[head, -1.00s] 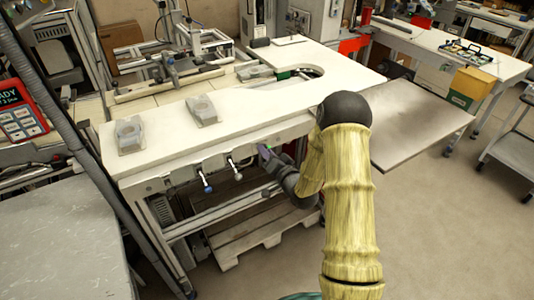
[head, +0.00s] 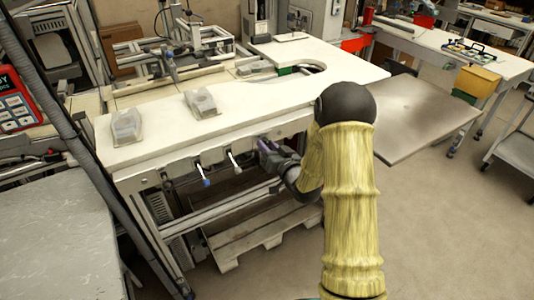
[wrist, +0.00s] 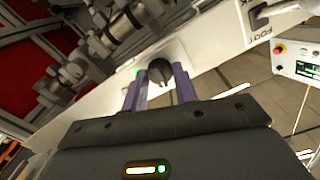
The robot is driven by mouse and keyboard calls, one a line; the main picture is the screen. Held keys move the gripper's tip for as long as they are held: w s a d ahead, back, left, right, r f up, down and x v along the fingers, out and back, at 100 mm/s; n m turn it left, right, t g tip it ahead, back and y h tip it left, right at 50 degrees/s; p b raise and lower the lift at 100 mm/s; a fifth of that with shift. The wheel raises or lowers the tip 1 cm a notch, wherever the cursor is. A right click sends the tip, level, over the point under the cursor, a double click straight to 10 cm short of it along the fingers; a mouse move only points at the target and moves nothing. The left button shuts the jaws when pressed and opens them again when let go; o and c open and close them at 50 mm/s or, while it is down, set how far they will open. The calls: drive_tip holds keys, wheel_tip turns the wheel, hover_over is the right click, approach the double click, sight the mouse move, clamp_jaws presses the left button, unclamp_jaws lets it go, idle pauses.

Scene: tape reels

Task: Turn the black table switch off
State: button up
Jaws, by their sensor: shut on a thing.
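The black table switch (wrist: 157,69) is a dark round knob on the pale front panel of the table. In the wrist view it sits between the tips of my purple fingers. My gripper (wrist: 159,82) is shut on it, one finger on each side. In the head view my gripper (head: 263,146) is at the front edge of the white table (head: 250,102), and the switch is hidden behind it.
Two clear blocks lie on the tabletop. A wooden pallet (head: 250,232) lies below. A grey board (head: 415,118) is at the right.

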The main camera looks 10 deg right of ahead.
drive_tip(key=n+b, duration=0.6)
drive_tip(key=shift+f+b, duration=0.1)
drive_tip(key=shift+b, duration=0.25)
drive_tip(key=shift+n+b, duration=1.15)
drive_tip(key=shift+n, duration=0.25)
drive_tip(key=o, duration=1)
drive_tip(key=shift+c, duration=0.2)
drive_tip(key=shift+s, duration=0.1)
drive_tip(key=b+v, duration=1)
drive_tip(key=v, duration=0.7)
drive_tip(key=shift+s+r, duration=0.15)
drive_tip(key=shift+r, duration=0.05)
